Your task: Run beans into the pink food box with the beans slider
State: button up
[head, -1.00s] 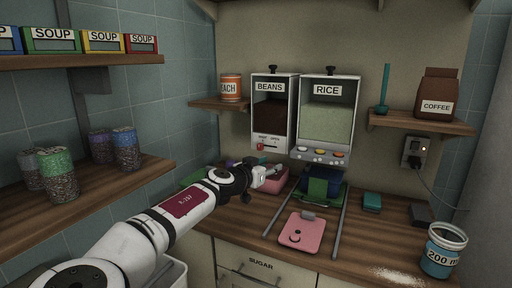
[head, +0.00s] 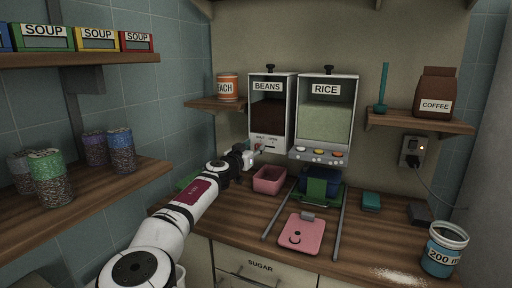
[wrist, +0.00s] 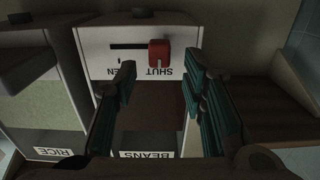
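The beans dispenser (head: 271,115) hangs on the back wall, dark beans behind its window. Its red slider knob (wrist: 159,53) is at the SHUT end of the slot in the wrist view, where the dispenser appears upside down. My gripper (head: 254,153) is just in front of the slider, at the dispenser's lower left. In the wrist view my gripper (wrist: 160,75) is open, its teal-padded fingers apart, with the knob ahead between the tips; contact is not visible. The pink food box (head: 270,180) stands open on the counter below the beans dispenser; its floor is hard to see.
The rice dispenser (head: 324,118) is close at the right, with a blue box (head: 312,181) and green part below it between rails. A pink lid (head: 302,234) lies in front. A shelf with an orange can (head: 228,88) is at the left of the dispensers.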

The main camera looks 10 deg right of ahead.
jog(key=shift+x, duration=1.3)
jog(key=shift+c, duration=0.5)
grip_shut()
